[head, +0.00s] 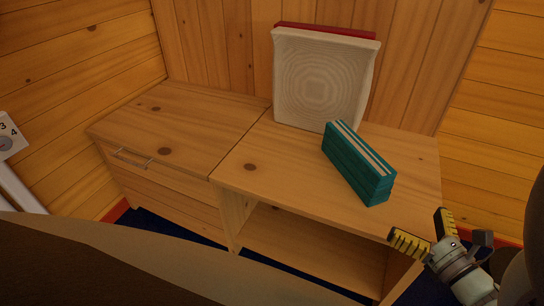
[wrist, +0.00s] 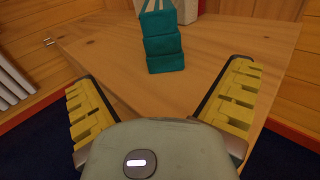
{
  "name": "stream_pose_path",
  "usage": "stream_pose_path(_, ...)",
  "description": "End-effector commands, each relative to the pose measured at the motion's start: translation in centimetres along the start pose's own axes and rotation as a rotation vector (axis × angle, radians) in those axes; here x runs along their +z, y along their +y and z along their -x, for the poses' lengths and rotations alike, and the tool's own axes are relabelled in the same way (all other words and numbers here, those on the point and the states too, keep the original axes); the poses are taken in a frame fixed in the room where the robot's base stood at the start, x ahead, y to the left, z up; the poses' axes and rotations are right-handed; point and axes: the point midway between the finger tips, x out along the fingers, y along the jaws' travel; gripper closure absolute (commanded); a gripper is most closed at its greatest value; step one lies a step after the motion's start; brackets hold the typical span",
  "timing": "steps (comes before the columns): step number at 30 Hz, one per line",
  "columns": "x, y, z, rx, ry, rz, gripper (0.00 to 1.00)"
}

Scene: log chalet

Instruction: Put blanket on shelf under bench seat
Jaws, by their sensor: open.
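A folded teal blanket (head: 355,165) with pale stripes lies on the right part of the wooden bench seat (head: 290,165). It also shows in the wrist view (wrist: 164,42), ahead of my gripper and between its fingers in the picture. My gripper (head: 425,234) is at the front right corner of the bench, open and empty, with yellow ridged finger pads; the wrist view also shows it (wrist: 162,110). It is apart from the blanket. The shelf (head: 300,245) is the open space under the right part of the seat. Its right side is partly hidden by my gripper.
A white cushion (head: 315,80) with a red one (head: 325,30) behind it leans against the back wall on the seat. A drawer with a metal handle (head: 132,158) is under the left part. Wooden walls close in the bench at the back and sides.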

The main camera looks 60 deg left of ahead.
Motion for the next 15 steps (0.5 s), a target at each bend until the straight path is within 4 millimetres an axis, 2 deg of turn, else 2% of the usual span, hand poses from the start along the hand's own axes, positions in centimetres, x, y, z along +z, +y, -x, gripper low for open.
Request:
stream_pose_path(1,-0.2,0.2,-1.3,0.01,-0.003,0.0,0.0)
stream_pose_path(7,-0.2,0.2,-5.2,0.008,-0.004,-0.001,0.0)
stream_pose_path(10,-0.2,0.1,-6.4,0.005,-0.001,-0.001,0.0)
stream_pose_path(15,-0.1,0.1,-7.4,0.005,-0.002,-0.003,0.0)
